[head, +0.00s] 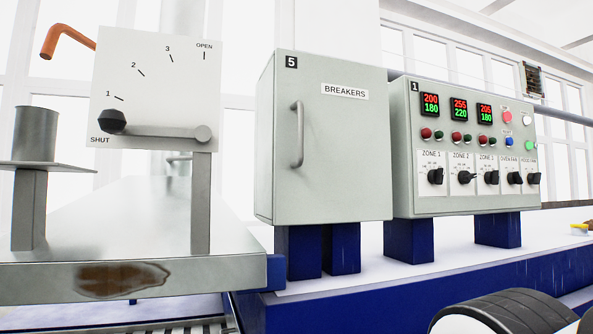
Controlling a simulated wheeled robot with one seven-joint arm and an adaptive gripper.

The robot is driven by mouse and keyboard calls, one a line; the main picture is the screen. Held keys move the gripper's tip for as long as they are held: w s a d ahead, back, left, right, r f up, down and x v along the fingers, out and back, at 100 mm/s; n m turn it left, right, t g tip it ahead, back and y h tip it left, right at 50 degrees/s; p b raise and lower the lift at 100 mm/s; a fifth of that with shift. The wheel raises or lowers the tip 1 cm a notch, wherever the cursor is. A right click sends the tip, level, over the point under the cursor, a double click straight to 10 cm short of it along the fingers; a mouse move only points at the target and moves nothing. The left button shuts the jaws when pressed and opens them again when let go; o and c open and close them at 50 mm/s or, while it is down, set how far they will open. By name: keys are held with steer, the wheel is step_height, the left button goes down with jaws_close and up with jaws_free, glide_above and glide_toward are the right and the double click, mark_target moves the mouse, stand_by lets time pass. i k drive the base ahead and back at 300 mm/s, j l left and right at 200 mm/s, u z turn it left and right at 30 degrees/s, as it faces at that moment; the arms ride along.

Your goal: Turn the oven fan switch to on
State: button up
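The oven fan switch (514,178) is a small black rotary knob under the label OVEN FAN, in the lower row of the grey-green control box (465,206) marked 1, at the right. It sits between the third zone knob (491,178) and the hood fan knob (533,179). The knob is too small to tell which position it points to. Nothing covers it. My gripper is not in view.
Zone 1 (436,176) and zone 2 (464,177) knobs are further left, below red-green displays and coloured buttons. A closed breakers cabinet (335,165) with a handle stands left of the box. A lever dial plate (150,85) is far left.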

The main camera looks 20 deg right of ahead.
mark_target(514, 177)
steer(key=z, duration=1.45)
